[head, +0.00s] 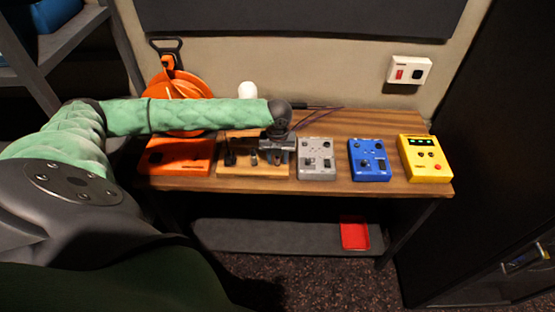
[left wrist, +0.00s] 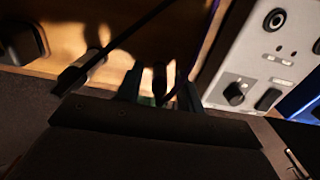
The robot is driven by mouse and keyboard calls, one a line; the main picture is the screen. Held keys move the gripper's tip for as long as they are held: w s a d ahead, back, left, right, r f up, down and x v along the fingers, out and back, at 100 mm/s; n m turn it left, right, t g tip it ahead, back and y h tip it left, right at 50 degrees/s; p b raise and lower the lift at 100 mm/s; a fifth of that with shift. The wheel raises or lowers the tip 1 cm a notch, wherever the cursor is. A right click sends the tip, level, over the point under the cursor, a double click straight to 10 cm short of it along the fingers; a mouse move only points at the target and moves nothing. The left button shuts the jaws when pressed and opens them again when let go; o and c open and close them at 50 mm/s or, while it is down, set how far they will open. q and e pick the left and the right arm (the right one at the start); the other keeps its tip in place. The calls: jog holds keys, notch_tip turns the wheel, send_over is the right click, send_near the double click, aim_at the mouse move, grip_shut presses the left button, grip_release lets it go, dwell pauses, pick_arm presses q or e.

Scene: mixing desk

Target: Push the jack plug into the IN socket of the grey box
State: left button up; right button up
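The grey box (head: 315,160) stands on the wooden desk, just right of my left gripper. In the left wrist view its panel (left wrist: 250,62) shows a round socket (left wrist: 275,19) at the top; I cannot read its label. A wooden holder (head: 270,172) with dark upright pieces stands left of the box. My left gripper (head: 277,155) is over this holder. In the left wrist view its fingers (left wrist: 158,88) are apart, with a dark, thin plug-like piece (left wrist: 160,77) between them and gaps on both sides. My right gripper is not in view.
An orange box (head: 178,158) stands at the left, a blue box (head: 370,161) and a yellow box (head: 426,160) at the right. An orange cable reel (head: 180,88) is behind my arm. A red tray (head: 355,233) lies on the shelf below. Thin dark cables run near the gripper.

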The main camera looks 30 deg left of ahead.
pick_arm(q)
jog(key=shift+p, duration=0.3)
grip_shut()
jog(key=shift+r, duration=0.25)
jog(key=shift+r+p, duration=2.45)
jog(key=shift+r, duration=0.3)
